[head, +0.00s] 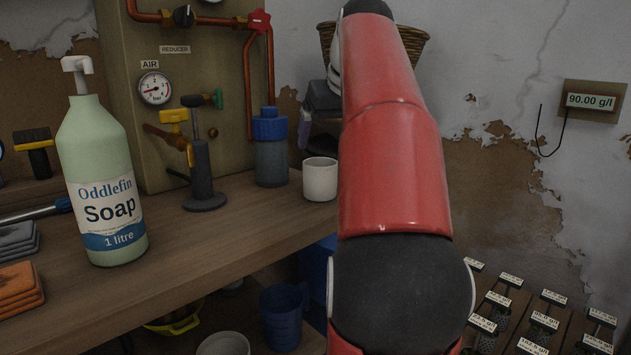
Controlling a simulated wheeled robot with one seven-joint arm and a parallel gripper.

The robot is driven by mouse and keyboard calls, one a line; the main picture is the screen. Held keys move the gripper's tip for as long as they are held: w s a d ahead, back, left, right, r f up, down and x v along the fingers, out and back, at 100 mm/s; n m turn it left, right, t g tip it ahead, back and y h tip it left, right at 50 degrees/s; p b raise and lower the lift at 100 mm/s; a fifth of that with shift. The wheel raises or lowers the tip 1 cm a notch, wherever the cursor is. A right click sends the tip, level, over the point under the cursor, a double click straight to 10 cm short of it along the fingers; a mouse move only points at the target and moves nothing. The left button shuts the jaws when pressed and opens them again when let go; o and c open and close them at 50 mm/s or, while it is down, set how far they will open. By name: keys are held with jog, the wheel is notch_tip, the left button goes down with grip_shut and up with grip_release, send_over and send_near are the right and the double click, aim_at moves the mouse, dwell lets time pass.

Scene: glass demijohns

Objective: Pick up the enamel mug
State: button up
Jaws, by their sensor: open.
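A small white cup (320,180) stands upright on the wooden bench, near its right end. No handle shows on it. A dark blue mug (284,318) with a handle on its right stands lower down, under the bench top. I cannot tell for sure which of these two is the enamel mug. My red arm with its black joint fills the middle right of the head view, just right of both. My gripper is outside the view, so its place relative to them is hidden.
A soap bottle (101,165), a grey stand (203,178) and a blue-lidded jar (270,148) stand on the bench (185,248). A panel with a gauge and copper pipes (268,80) rises behind. A white bowl (223,345) sits below. Several labelled items stand at lower right.

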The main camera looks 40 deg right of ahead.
aim_at(326, 178)
jog(key=b+x, duration=0.1)
jog(key=x, duration=0.5)
jog(key=shift+w+f, duration=0.1)
jog(key=shift+w, duration=0.25)
jog(key=c, duration=1.4)
